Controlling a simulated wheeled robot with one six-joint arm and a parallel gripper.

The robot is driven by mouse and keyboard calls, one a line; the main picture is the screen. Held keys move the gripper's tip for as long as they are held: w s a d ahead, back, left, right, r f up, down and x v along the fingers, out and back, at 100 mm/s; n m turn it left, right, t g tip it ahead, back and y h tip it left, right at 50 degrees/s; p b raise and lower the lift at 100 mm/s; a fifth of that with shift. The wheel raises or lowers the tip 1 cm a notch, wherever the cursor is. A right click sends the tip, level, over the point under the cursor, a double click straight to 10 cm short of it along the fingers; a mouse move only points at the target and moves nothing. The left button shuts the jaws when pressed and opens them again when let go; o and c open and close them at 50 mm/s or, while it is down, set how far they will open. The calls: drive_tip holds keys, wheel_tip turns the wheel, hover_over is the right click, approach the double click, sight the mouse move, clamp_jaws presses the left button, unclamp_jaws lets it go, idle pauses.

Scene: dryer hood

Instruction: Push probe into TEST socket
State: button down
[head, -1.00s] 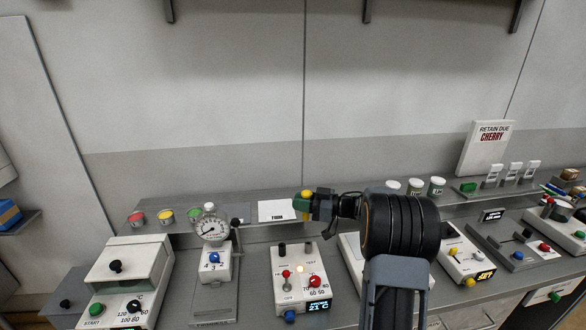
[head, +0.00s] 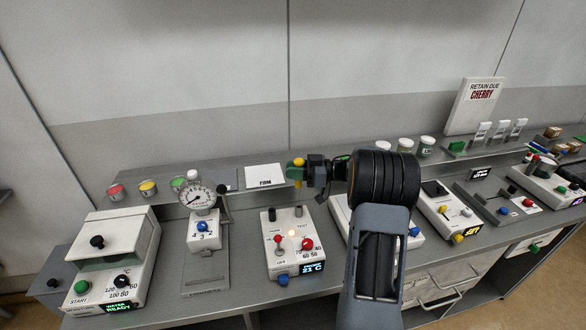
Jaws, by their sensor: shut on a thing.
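A white control unit (head: 290,257) stands on the bench left of my arm, with a red lever, a red knob, a blue button and a display reading 21 °C. Two dark sockets sit on its upper face; the right one, the TEST socket (head: 298,211), has the word TEST below it. My gripper (head: 297,173) is shut on a small upright probe (head: 299,161) with a yellow top. A green part shows beside the probe; I cannot tell whether it belongs to the gripper. The probe appears above and behind the unit in the picture, apart from the socket. Its lower tip is hard to make out.
A gauge stand (head: 201,205) is left of the unit, and a white-lidded box (head: 117,240) further left. Another device (head: 450,212) stands right of my arm.

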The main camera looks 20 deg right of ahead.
drive_tip(key=shift+d+f+b, duration=0.1)
drive_tip(key=shift+f+b, duration=0.65)
drive_tip(key=shift+f, duration=0.8)
drive_tip(key=shift+p, duration=0.5)
idle(0.7)
drive_tip(key=shift+f+b, duration=1.6)
drive_tip(key=shift+f, duration=1)
drive_tip(key=c, duration=0.9)
unclamp_jaws()
drive_tip(key=b+v, duration=0.3)
drive_tip(key=v, duration=1.1)
drive_tip(key=shift+r, duration=0.1)
